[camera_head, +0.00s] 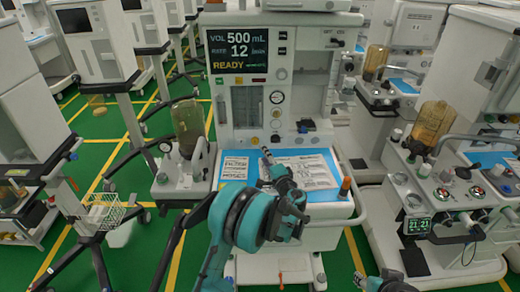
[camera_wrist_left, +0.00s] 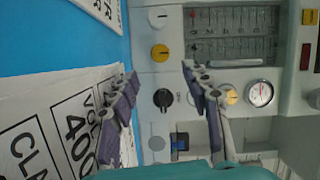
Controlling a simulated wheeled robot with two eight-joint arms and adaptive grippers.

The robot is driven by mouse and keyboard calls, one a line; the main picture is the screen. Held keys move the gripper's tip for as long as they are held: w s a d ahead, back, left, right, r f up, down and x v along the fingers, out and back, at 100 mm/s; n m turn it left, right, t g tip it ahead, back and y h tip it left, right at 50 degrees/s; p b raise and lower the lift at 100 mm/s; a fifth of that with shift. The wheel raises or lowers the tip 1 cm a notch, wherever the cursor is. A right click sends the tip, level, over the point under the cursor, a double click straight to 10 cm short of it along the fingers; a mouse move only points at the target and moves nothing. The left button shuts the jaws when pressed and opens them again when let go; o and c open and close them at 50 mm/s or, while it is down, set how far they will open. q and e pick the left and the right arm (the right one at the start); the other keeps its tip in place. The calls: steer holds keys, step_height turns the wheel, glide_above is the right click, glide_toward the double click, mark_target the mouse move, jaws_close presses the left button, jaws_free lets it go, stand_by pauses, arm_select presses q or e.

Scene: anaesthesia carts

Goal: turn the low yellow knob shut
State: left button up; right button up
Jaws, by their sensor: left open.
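The low yellow knob (camera_wrist_left: 160,52) is on the pale front panel in the left wrist view, which looks turned on its side. It also shows as a small yellow dot in the head view (camera_head: 255,140), low on the cart. My left gripper (camera_wrist_left: 160,76) is open and its two purple-padded fingers stand apart, with the knob seen beyond the gap between their tips. They do not visibly touch it. In the head view my left gripper (camera_head: 272,163) is over the cart's worktop, in front of the panel. My right gripper (camera_head: 386,282) is partly cut off at the bottom edge.
A black knob (camera_wrist_left: 163,98), a higher yellow knob (camera_wrist_left: 232,97) and a round gauge (camera_wrist_left: 260,93) are close by. Printed sheets lie on the blue mat (camera_head: 322,176).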

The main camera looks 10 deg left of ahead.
arm_select(q)
steer(key=shift+v, duration=1.35)
